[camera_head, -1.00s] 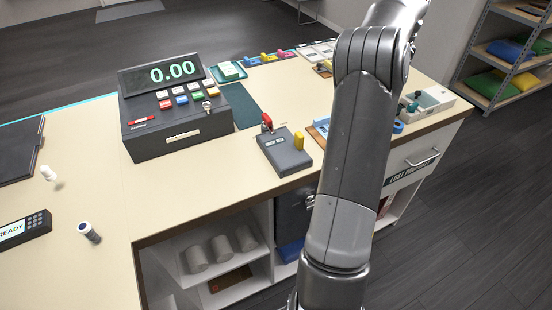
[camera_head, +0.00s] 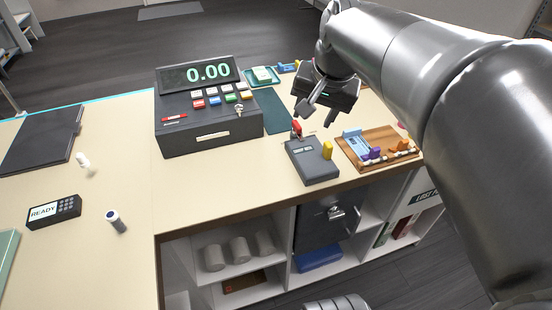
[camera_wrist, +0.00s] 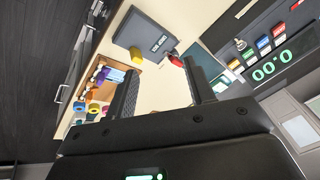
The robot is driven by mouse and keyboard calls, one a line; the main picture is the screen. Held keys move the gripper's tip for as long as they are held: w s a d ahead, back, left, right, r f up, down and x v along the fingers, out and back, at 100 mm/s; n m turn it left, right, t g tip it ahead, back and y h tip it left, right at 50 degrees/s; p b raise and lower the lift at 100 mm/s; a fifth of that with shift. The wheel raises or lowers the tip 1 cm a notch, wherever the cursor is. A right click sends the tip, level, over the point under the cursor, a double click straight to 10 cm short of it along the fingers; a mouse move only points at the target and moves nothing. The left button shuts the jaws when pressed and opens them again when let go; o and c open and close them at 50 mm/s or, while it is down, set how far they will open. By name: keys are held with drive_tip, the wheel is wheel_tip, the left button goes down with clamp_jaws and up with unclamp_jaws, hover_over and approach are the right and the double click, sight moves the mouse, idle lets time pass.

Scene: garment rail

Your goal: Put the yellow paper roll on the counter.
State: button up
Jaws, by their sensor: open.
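My gripper (camera_head: 317,115) is open, above the counter (camera_head: 120,180) and just behind the grey device (camera_head: 312,162) with a red lever. In the wrist view, nothing is between the two fingers (camera_wrist: 161,86). A small upright yellow piece (camera_head: 327,150) is at the right edge of the grey device; it also shows in the wrist view (camera_wrist: 137,53). I cannot tell whether it is the yellow paper roll. Several pale rolls (camera_head: 239,250) stand on the shelf under the counter; none looks yellow.
A black cash register (camera_head: 205,135) stands left of my gripper. A wooden tray (camera_head: 345,152) with small coloured items is to the right. A card terminal (camera_head: 54,212) and a small dark cylinder (camera_head: 116,221) are at the left. The front left counter has bare room.

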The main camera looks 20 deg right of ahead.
drive_tip(key=s+a+f+n+t, duration=0.1)
drive_tip(key=s+a+f+n, duration=0.5)
drive_tip(key=s+a, duration=0.3)
drive_tip(key=shift+s+a+n, duration=0.25)
drive_tip(key=shift+s+n, duration=0.25)
drive_tip(key=shift+s, duration=0.3)
